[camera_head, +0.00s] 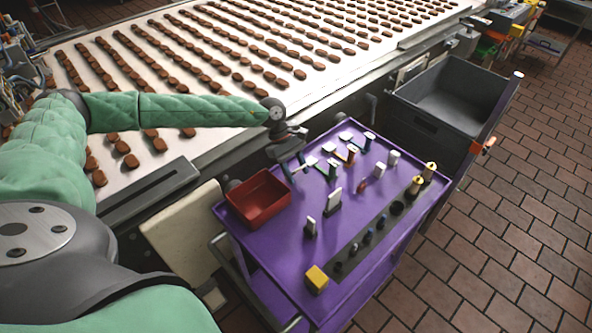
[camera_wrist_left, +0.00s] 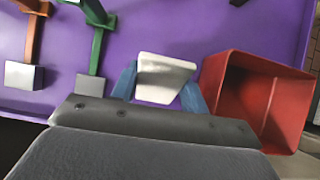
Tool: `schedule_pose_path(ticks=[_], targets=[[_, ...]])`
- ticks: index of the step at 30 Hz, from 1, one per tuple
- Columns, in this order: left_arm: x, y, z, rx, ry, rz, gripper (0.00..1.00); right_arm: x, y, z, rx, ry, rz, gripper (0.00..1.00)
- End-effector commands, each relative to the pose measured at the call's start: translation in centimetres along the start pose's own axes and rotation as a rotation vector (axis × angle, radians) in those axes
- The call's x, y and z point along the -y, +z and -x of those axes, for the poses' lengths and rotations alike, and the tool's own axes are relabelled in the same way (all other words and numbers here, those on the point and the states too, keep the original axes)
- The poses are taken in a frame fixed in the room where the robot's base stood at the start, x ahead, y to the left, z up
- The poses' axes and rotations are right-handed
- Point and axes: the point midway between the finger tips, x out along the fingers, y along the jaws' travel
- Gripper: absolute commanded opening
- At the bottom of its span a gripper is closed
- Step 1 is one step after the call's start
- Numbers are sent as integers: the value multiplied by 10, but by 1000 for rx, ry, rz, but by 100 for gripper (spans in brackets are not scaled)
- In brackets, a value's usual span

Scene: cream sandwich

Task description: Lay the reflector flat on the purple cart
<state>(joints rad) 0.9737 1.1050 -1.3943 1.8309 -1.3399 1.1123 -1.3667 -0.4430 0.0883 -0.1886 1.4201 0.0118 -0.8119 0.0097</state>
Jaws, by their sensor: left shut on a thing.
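My left gripper (camera_head: 289,173) is at the back left of the purple cart (camera_head: 290,243), beside the red bin. In the left wrist view its blue fingers (camera_wrist_left: 165,88) are shut on a white block, the reflector (camera_wrist_left: 165,72), with the purple surface behind it. In the head view the held reflector is hard to make out. I cannot tell whether it touches the cart top. My right gripper is not in view.
A red bin (camera_head: 258,198) stands at the cart's left corner; it also shows in the left wrist view (camera_wrist_left: 217,85). Several small parts and a yellow block (camera_head: 317,278) stand on the cart. A grey bin (camera_head: 455,100) is behind right, a conveyor (camera_head: 215,75) behind.

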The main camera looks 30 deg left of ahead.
Motion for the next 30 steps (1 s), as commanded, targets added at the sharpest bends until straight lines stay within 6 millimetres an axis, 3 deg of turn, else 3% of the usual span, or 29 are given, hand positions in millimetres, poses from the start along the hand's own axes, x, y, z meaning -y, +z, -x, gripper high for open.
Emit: schedule_pose_path(ticks=[11,12,15,16,28,30], targets=[[0,0,-1,0,0,0,23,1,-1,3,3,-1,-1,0],[0,0,-1,0,0,0,49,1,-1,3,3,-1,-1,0],[0,0,-1,0,0,0,68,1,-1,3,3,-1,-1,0],[0,0,-1,0,0,0,70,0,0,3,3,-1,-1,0],[-1,-1,4,0,2,0,70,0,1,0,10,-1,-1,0],[-1,-2,10,1,2,0,70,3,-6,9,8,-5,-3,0]])
